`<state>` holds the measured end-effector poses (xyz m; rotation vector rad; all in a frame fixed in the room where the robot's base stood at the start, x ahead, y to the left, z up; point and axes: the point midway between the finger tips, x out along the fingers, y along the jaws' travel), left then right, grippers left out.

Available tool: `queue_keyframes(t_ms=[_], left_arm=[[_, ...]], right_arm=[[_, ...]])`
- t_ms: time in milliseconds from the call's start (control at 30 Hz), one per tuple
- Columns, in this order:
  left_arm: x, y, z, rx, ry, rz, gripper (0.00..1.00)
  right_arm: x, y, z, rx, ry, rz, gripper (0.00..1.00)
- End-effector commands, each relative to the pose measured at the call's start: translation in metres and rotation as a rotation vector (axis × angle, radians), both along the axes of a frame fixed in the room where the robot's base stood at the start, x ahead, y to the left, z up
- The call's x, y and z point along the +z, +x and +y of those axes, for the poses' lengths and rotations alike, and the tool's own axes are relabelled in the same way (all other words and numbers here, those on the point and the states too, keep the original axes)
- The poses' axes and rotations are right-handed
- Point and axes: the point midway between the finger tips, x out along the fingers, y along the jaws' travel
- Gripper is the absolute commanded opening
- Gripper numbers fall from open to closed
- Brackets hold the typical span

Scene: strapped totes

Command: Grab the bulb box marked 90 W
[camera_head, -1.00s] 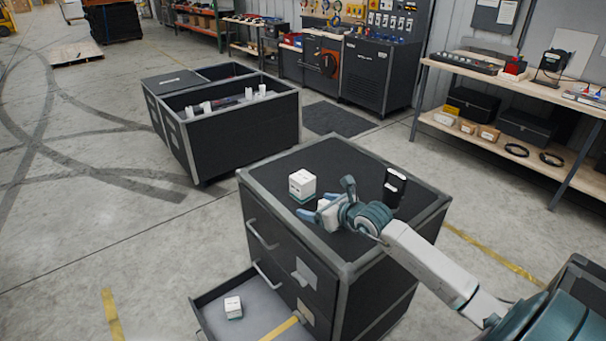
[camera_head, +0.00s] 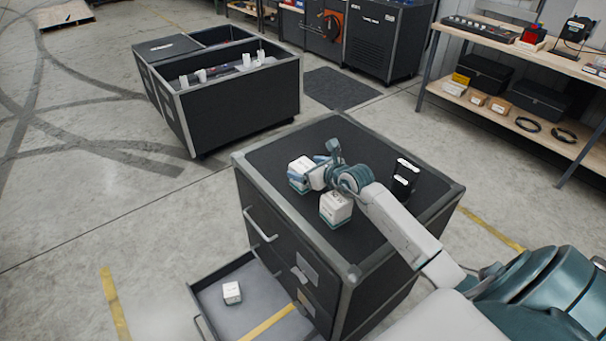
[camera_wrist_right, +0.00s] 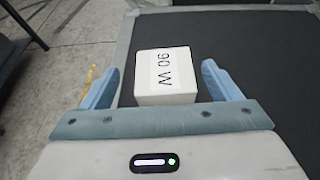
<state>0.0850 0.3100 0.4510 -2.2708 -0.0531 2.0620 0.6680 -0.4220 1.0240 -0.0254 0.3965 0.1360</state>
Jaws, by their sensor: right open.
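The white bulb box marked 90 W (camera_wrist_right: 164,72) stands on the dark cabinet top in the right wrist view, its label facing the camera. In the head view this box (camera_head: 300,170) is near the cabinet top's far left edge, partly covered by my gripper. My right gripper (camera_wrist_right: 158,85) is open, its blue fingers on either side of the box, with a visible gap at each side. It also shows in the head view (camera_head: 305,176). A second white box (camera_head: 336,208) stands nearer on the cabinet top. My left gripper is not in view.
A black box (camera_head: 404,178) stands on the cabinet top (camera_head: 385,232) to the right. A third white box (camera_head: 232,293) lies in the open lower drawer (camera_head: 205,291). A black strapped tote (camera_head: 235,108) stands behind on the floor. A workbench (camera_head: 520,52) is at the right.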

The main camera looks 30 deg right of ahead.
Motion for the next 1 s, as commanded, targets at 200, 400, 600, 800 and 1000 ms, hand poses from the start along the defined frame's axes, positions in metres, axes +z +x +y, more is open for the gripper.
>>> queue_keyframes(t_ms=[200, 400, 600, 800, 1000], left_arm=[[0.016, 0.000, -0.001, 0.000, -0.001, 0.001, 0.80], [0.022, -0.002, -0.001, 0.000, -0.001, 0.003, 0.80], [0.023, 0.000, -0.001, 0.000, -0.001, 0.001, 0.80], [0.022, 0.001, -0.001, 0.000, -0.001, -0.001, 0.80], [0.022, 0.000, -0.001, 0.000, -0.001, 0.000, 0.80]], right_arm=[[-0.007, 0.021, -0.002, -0.002, 0.005, 0.001, 0.84], [-0.018, 0.042, -0.001, -0.002, 0.005, 0.000, 0.84], [-0.023, 0.046, -0.001, 0.000, 0.001, 0.001, 0.84], [-0.023, 0.046, -0.001, 0.000, 0.001, 0.000, 0.72], [-0.022, 0.046, -0.001, 0.000, 0.001, 0.001, 0.33]])
